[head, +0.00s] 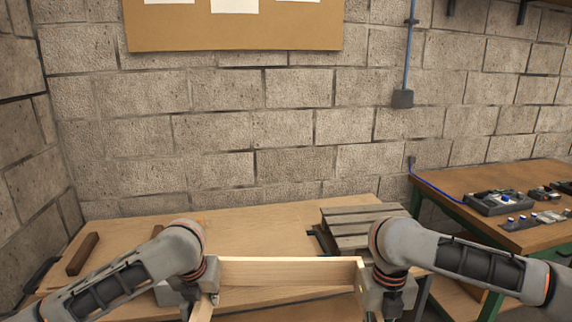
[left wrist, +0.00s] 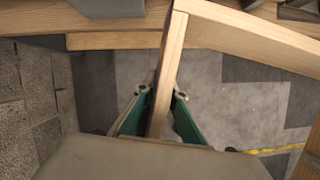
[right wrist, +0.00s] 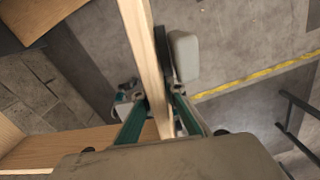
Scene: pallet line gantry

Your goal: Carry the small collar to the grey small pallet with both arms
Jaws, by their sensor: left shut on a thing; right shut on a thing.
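The small collar (head: 290,271) is a light wooden frame held between my two arms in front of the bench. My left gripper (head: 200,303) is shut on its left side board. In the left wrist view the green fingers (left wrist: 167,95) pinch this board (left wrist: 173,60) near a corner. My right gripper (head: 384,300) is at the right side board; in the right wrist view its fingers (right wrist: 159,95) are shut on the board (right wrist: 142,45). The grey small pallet (head: 358,224), slatted, sits on the bench beyond the collar, partly hidden by my right arm. The collar's near part is out of the head view.
The wooden bench (head: 265,213) runs along the block wall, with a dark brown block (head: 82,254) at its left. A table (head: 450,187) with devices and tools stands at the right. A corkboard (head: 235,30) hangs above. The bench middle is largely clear.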

